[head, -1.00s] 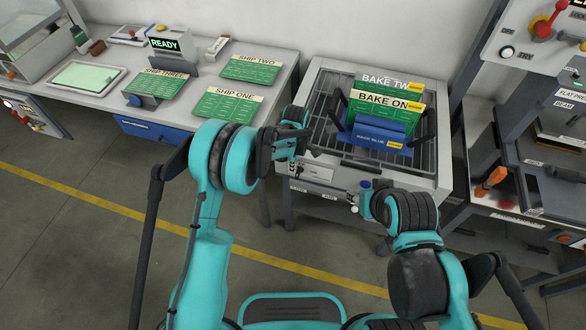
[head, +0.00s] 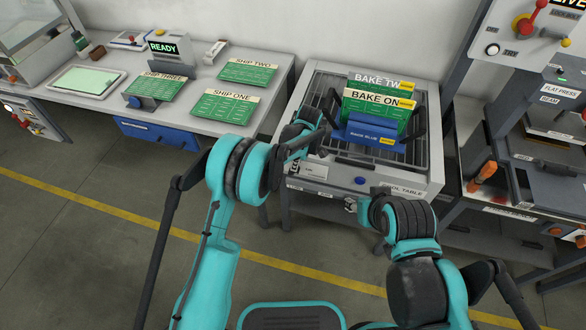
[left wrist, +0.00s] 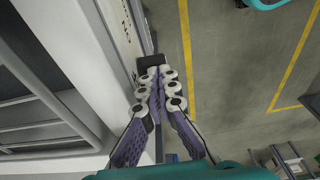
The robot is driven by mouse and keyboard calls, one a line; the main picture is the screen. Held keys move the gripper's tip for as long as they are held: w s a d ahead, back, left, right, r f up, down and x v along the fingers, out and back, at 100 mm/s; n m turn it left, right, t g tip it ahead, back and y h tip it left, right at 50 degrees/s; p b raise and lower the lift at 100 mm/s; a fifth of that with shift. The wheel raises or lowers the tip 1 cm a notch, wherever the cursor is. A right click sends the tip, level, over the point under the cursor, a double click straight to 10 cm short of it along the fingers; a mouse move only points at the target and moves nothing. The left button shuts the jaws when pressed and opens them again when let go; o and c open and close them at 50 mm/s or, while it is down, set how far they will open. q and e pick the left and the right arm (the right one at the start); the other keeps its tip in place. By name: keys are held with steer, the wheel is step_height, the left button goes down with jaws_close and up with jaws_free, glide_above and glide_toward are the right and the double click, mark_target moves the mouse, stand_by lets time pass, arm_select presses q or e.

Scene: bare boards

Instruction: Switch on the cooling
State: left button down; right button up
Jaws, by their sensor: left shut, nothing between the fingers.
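The cool table (head: 422,172) is a grey, grated bench with a label on its front, partly hidden by my right arm. A blue button or knob (head: 361,181) sits on its front panel; whether it is pressed I cannot tell. My left gripper (head: 297,166) is at the left part of that front panel, left of the blue button. In the left wrist view its fingers (left wrist: 154,72) are together, empty, beside the table's front edge. My right gripper (head: 350,203) is just below the blue button, its fingers too small to read.
A rack with green BAKE boards (head: 372,105) and a blue base (head: 372,132) stands on the grate. A bench (head: 205,132) at left holds green SHIP boards and a READY display (head: 164,47). A press station (head: 545,150) stands at right. Floor in front is clear.

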arm_select(q)
steer(key=shift+d+f, duration=0.2)
steer(key=shift+d, duration=0.25)
steer(key=shift+r, duration=0.25)
steer(key=shift+r+p, duration=0.35)
steer(key=shift+r, duration=0.25)
